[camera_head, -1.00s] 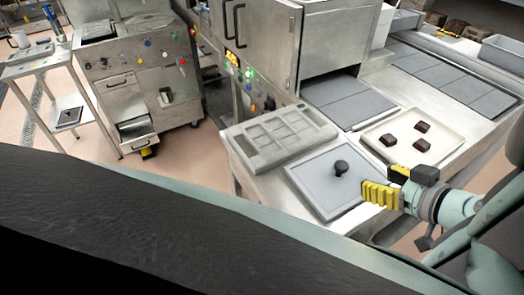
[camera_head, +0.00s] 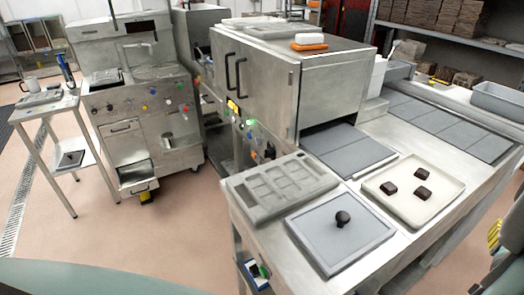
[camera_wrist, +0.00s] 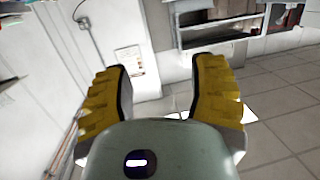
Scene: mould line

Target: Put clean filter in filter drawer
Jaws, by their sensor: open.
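A steel machine (camera_head: 128,85) stands at the left in the head view. A low drawer (camera_head: 137,180) at its base is pulled out, and I take it for the filter drawer; its inside is too small to make out. A small dark flat square piece (camera_head: 71,158) lies on the lower shelf of the side cart; it may be the clean filter, but I cannot tell. My gripper (camera_wrist: 160,68) is open and empty in the wrist view, facing a white wall and tiled floor. Its yellow fingers (camera_head: 494,236) show at the right edge of the head view, far from the drawer.
The cart (camera_head: 47,108) stands left of the machine. The near bench holds a grey mould (camera_head: 278,186), a knobbed plate (camera_head: 325,252) and a cream tray (camera_head: 446,208) with three dark chocolates. Pinkish floor lies free between the machine and the bench.

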